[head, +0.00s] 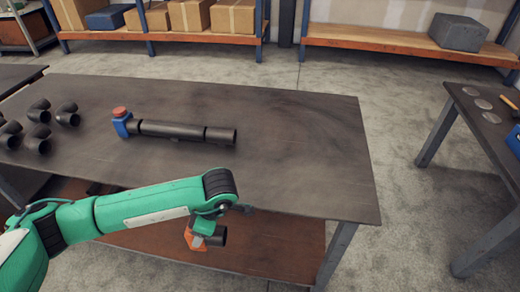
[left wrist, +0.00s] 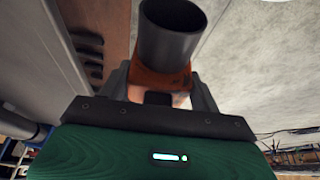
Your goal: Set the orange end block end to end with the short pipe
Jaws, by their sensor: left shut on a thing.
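My left gripper (left wrist: 163,88) is shut on the orange end block (left wrist: 160,78), which has a black open-ended pipe stub (left wrist: 172,35). In the head view the orange end block (head: 192,238) is beyond the table's front edge, apart from the table, its black stub pointing right. The gripper's fingers are partly hidden by my wrist there. On the table lies a straight dark pipe run (head: 172,130) with a blue end block (head: 122,124) and red cap at its left. The short pipe (head: 221,136) appears to be the run's right-hand section, with its free end facing right. My right gripper is not in view.
Several black elbow fittings (head: 67,114) lie at the table's left. The table top (head: 300,140) is clear right of the pipe run. A second table (head: 465,130) stands at the right, and shelves with boxes (head: 233,18) run along the back.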

